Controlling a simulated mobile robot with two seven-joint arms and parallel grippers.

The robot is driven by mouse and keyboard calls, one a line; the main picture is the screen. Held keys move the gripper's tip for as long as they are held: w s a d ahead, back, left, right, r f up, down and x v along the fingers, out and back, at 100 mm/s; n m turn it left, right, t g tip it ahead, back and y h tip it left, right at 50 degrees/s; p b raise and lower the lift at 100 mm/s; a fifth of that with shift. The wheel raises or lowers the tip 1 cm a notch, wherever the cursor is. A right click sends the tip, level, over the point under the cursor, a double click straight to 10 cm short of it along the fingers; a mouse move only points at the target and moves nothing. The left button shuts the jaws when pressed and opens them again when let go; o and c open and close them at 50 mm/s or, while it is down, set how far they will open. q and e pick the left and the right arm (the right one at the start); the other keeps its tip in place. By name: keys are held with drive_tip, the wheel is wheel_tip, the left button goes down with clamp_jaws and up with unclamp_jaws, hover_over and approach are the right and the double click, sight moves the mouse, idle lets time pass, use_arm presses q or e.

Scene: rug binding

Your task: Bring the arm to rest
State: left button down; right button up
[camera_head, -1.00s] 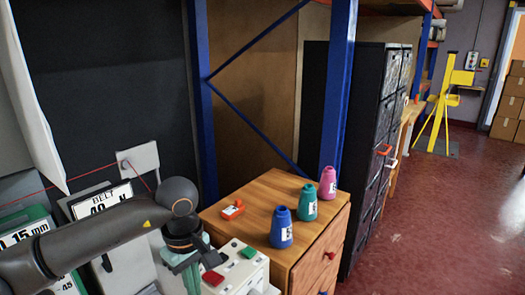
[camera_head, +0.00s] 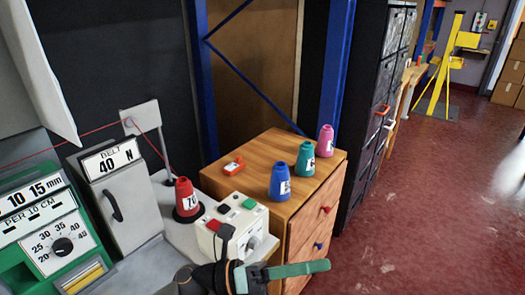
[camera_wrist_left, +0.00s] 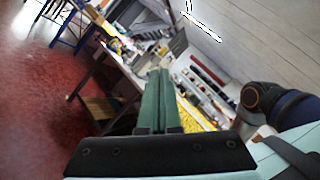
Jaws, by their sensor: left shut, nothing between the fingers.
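My left gripper (camera_head: 298,269) comes in low in the head view, in front of the white button box and the wooden cabinet. Its green fingers lie together, pointing right, and hold nothing. In the left wrist view the two fingers (camera_wrist_left: 154,98) are also side by side with no gap and nothing between them. Behind them a cluttered workbench (camera_wrist_left: 100,75) shows tilted. My right gripper is not in view.
A red cone marked 70 (camera_head: 187,197) stands on the machine beside the button box (camera_head: 232,222). Blue (camera_head: 280,182), teal (camera_head: 305,160) and pink (camera_head: 325,141) cones stand on the wooden cabinet (camera_head: 255,160). Red floor (camera_head: 430,200) at the right is clear.

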use_arm(q)
drive_tip(key=w+a+f+n+t+y, duration=0.3)
drive_tip(key=a+f+n+t+y, duration=0.4)
drive_tip(key=n, duration=0.8)
drive_tip(key=w+a+f+n+t+y, duration=0.4)
drive_tip(key=a+f+n+t, duration=0.45)
drive_tip(key=n, duration=0.65)
drive_tip(key=s+a+f+n+g+y, duration=0.3)
drive_tip(key=s+f+n, duration=0.3)
drive_tip(key=s+f, duration=0.2)
drive_tip(key=s+a+f+n+g+y, duration=0.3)
drive_tip(key=s+a+f+n+y, duration=0.1)
drive_tip(key=s+f, duration=0.4)
drive_tip(key=shift+s+a+f+n+g+y+p, duration=0.35)
drive_tip(key=shift+a+f+n, duration=0.5)
drive_tip(key=shift+a, duration=0.35)
drive_tip(key=shift+w+r, duration=0.1)
